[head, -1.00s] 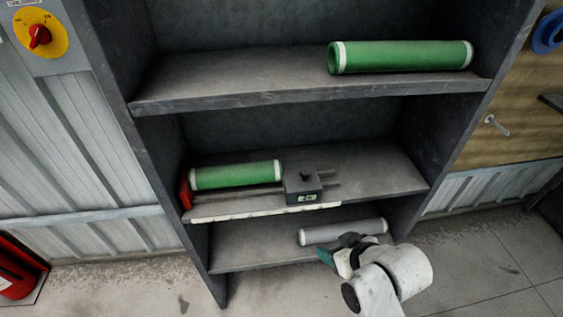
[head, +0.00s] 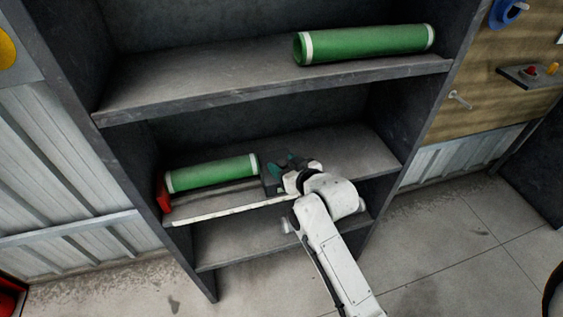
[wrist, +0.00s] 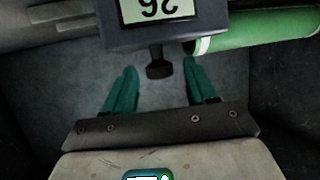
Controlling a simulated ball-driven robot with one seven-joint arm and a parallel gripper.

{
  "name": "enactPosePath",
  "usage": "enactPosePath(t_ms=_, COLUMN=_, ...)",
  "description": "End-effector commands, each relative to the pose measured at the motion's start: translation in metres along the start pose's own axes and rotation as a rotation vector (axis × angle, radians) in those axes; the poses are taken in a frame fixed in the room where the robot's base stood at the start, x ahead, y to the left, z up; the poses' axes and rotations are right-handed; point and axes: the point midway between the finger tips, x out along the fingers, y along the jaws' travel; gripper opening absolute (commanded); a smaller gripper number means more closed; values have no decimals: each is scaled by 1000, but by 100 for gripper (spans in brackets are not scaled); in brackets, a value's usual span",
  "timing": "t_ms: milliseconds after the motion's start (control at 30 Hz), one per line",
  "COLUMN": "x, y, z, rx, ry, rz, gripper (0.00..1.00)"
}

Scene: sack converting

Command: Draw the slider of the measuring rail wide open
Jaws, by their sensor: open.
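The measuring rail (head: 235,210) lies along the middle shelf's front, with a pale scale strip and a red end stop (head: 163,195) at its left. Its slider (head: 270,182) is a dark box near the rail's right part, partly hidden by my gripper (head: 284,164). In the wrist view the slider (wrist: 215,32) has an upside-down digit display and a dark knob (wrist: 158,68). My gripper (wrist: 159,68) is open, its teal fingers on either side of the knob with gaps. A green roll (head: 210,173) lies between the end stop and the slider.
Another green roll (head: 365,43) lies on the upper shelf. A grey roll (head: 287,226) on the lower shelf is mostly hidden behind my arm. The right part of the middle shelf (head: 365,155) is bare, up to the side wall.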

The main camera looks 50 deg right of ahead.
Motion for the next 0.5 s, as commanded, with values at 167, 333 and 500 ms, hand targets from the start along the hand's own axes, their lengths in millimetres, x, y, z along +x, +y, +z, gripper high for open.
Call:
enactPosePath(t_ms=167, x=14, y=0, z=0, rx=0, ry=-1, rz=0, gripper=56)
enactPosePath(t_ms=333, x=17, y=0, z=0, rx=1, ry=-1, rz=-1, gripper=56)
enactPosePath(t_ms=500, x=17, y=0, z=0, rx=1, ry=-1, rz=-1, gripper=55)
